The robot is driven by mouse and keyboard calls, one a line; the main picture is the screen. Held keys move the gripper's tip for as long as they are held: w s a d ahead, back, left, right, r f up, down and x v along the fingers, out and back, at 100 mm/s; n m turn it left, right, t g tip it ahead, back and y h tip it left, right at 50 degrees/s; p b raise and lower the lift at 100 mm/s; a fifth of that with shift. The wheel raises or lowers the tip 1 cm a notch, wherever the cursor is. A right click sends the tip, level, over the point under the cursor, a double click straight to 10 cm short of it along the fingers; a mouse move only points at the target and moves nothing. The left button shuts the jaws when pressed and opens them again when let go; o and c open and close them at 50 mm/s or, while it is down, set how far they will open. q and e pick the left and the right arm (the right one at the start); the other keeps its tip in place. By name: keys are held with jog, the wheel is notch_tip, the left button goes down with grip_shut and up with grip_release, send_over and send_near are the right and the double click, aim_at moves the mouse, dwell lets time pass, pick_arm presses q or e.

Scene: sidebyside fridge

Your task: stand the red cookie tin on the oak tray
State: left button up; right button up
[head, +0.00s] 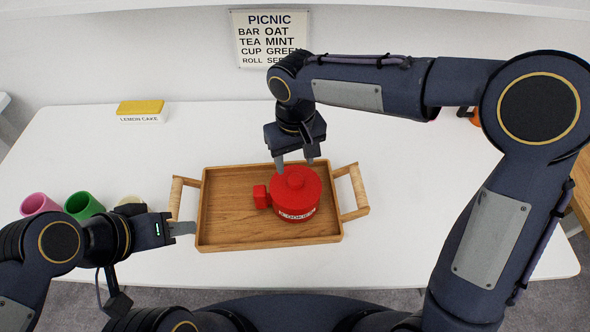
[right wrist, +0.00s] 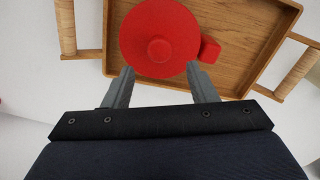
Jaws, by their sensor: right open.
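The red cookie tin (head: 296,196) stands upright on the oak tray (head: 225,232), right of its middle, with its label facing the front. The tin also shows in the right wrist view (right wrist: 158,40), with the tray (right wrist: 262,32) under it. My right gripper (head: 296,164) is open just behind and above the tin. Its two fingertips (right wrist: 162,72) are apart at the tin's near edge in the wrist view, with nothing held between them. My left gripper (head: 192,229) is at the tray's left front side, near the left handle; whether its jaws are open cannot be seen.
Pink (head: 39,204) and green (head: 83,205) cups lie at the left, with a cream item (head: 128,208) partly behind my left gripper. A lemon cake box (head: 141,111) stands at the back left. A picnic sign (head: 271,38) hangs on the wall. The white table (head: 400,225) is clear right of the tray.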

notch_tip(320, 180, up, 5)
jog(key=s+d+r+m+t+y, duration=0.1)
jog(key=s+d+r, duration=0.15)
jog(key=d, duration=0.45)
jog(key=s+d+r+m+t+y, duration=0.1)
jog(key=s+d, duration=0.3)
jog(key=d, duration=0.3)
jog(key=s+d+f+m+t+y, duration=0.1)
jog(key=s+d+f+m, duration=0.1)
jog(key=s, duration=0.4)
jog(key=s+d+f+m+t, duration=0.2)
jog(key=s+d, duration=0.2)
jog(key=s, duration=0.1)
jog(key=shift+s+d+f+t+y, duration=0.2)
jog(key=shift+s+d+t+y, duration=0.1)
jog(key=shift+s+y, duration=0.1)
